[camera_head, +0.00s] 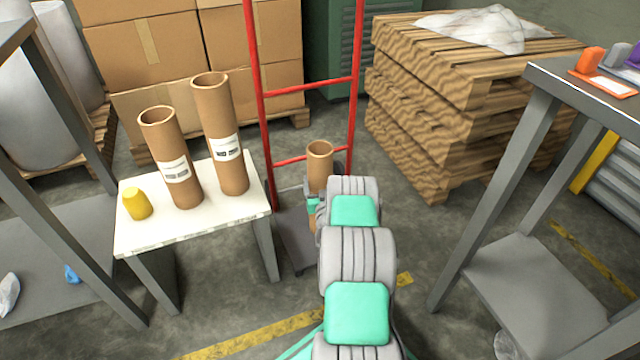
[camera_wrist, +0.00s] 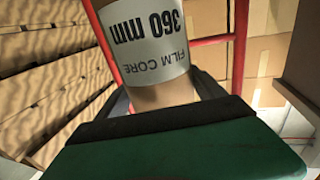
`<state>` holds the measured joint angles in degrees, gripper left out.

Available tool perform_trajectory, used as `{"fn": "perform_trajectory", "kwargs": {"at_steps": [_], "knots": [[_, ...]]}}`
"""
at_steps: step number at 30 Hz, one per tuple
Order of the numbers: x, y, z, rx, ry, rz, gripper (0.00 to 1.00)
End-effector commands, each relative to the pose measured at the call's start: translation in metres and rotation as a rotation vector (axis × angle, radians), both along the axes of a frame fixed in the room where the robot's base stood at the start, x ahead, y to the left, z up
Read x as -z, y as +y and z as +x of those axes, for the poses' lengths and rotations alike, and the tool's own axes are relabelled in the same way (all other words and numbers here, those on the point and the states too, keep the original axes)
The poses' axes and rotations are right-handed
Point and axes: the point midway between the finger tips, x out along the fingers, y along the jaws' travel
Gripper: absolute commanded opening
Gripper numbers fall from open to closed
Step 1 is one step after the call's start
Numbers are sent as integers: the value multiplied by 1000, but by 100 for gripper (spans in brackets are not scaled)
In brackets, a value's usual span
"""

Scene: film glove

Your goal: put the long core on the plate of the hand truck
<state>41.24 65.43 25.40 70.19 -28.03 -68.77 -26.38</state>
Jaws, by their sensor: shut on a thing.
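A brown cardboard core (camera_head: 320,166) stands upright in my gripper (camera_head: 317,198), in front of the red hand truck (camera_head: 353,100). In the wrist view the core (camera_wrist: 150,40) has a white label reading "FILM CORE 360 mm", upside down. My gripper is shut on it; its dark jaws (camera_wrist: 165,120) cross the wrist view. The hand truck's grey plate (camera_head: 294,243) lies low at the left of my arm and is partly hidden. The core's lower end is hidden by my arm, so I cannot tell whether it touches the plate.
Two labelled cores, a taller one (camera_head: 220,135) and a shorter one (camera_head: 172,160), stand on a white table (camera_head: 190,223) with a yellow object (camera_head: 137,203). Stacked pallets (camera_head: 450,110) stand at the right behind, boxes (camera_head: 150,50) behind left. A grey bench (camera_head: 545,90) is at the right.

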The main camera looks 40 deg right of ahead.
Motion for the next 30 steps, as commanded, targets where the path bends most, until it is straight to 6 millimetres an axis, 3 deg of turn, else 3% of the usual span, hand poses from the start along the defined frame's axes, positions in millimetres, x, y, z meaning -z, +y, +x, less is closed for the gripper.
{"fn": "perform_trajectory", "kwargs": {"at_steps": [5,6,14,24,30], "knots": [[5,0,0,0,-1,-1,6],[6,0,0,0,1,1,80],[5,1,0,-1,1,1,100],[-3,1,-2,0,1,2,100],[-1,21,-36,2,2,5,100]]}}
